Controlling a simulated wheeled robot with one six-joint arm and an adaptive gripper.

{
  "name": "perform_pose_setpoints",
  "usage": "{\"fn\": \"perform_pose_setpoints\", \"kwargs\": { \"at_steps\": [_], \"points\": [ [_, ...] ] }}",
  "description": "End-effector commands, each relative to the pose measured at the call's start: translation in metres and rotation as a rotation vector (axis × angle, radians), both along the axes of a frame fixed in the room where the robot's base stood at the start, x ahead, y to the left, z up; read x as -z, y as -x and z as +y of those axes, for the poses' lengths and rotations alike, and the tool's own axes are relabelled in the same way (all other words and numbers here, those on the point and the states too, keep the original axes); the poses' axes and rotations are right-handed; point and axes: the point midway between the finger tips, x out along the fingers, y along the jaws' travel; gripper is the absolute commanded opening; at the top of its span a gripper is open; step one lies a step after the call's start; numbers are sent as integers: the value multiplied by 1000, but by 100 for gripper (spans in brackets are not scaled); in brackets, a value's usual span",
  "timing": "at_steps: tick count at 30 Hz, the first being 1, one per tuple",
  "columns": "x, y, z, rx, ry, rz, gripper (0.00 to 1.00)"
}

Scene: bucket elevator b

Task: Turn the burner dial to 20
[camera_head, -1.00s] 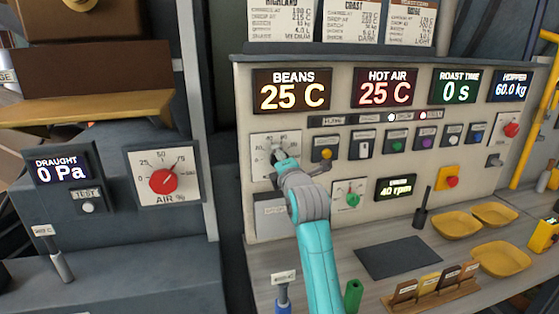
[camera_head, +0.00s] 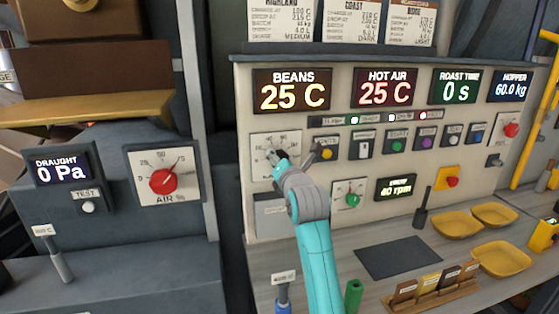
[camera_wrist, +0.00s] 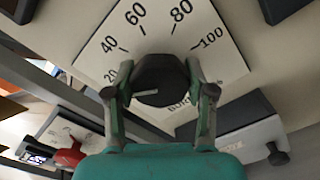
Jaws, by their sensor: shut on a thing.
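The burner dial is a white square plate with a black round knob, seen close in the wrist view (camera_wrist: 160,80). Numbers 20 to 100 fan around the knob; the area below 20 is hidden by a gripper finger. The knob's white pointer line points left and slightly down, just below the 20 label. My gripper (camera_wrist: 160,98) has a finger on each side of the knob and is shut on it. In the head view, the dial plate (camera_head: 262,143) is partly covered by my gripper (camera_head: 278,158).
A row of switches and buttons (camera_head: 398,145) sits right of the dial. A smaller dial with a green knob (camera_head: 352,200) is below right. The air dial with a red knob (camera_head: 163,181) is on the left panel. Yellow trays (camera_head: 502,258) stand on the counter.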

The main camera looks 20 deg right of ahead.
Motion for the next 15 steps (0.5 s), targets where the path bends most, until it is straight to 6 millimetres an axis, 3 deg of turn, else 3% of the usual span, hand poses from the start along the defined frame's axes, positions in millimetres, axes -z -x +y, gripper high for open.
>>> {"fn": "perform_pose_setpoints", "kwargs": {
  "at_steps": [12, 13, 15],
  "points": [
    [3, 0, 1, -1, 5, 6, 20],
    [3, 0, 1, -1, 5, 6, 62],
    [2, 0, 1, -1, 4, 4, 79]
  ]
}}
